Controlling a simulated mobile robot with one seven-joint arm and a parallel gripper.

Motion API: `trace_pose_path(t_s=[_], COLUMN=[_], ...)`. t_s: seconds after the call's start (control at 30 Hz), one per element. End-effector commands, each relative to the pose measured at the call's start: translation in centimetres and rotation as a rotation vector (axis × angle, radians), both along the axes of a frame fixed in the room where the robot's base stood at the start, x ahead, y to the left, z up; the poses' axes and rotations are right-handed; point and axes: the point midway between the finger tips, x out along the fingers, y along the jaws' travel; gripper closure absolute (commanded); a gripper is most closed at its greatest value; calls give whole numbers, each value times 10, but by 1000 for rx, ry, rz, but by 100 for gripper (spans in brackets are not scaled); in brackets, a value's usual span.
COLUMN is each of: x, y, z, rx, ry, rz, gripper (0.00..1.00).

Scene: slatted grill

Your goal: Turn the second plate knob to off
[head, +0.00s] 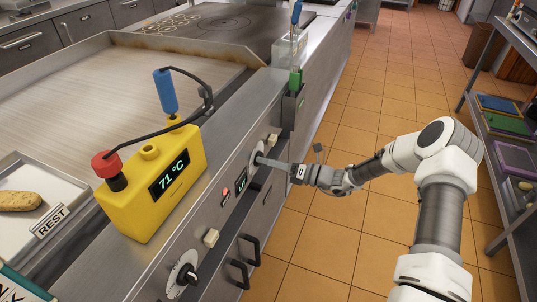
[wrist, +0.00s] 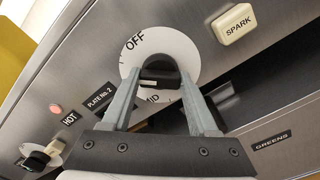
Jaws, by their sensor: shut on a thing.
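The second plate knob (wrist: 158,72) is black and sits on a round white dial (wrist: 186,48) beside the "PLATE No. 2" label (wrist: 98,103). "OFF" shows at the dial's upper left and "MID" near its lower edge. My gripper (wrist: 160,82) is shut on the knob, with one finger on each side. The knob lies roughly level in the wrist view; its exact setting is hard to tell. In the head view my gripper (head: 268,161) reaches the front panel at this dial (head: 257,153), and the knob is mostly hidden.
A lit red "HOT" lamp (wrist: 56,109) and another knob (wrist: 36,161) are to the left. A "SPARK" button (wrist: 235,25) is to the right. A yellow 71 °C meter (head: 158,185) stands on the ledge. Black handles (head: 250,248) stick out below. The tiled floor (head: 345,235) is clear.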

Motion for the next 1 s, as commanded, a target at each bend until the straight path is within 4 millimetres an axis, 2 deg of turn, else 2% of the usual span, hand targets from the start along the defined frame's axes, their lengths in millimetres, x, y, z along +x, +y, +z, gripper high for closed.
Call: trace_pose_path(t_s=[0.6, 1.0], x=[-1, -1], y=[0, 0], z=[1, 0], rx=[193, 269], ry=[534, 745], rz=[1, 1], gripper=[96, 96])
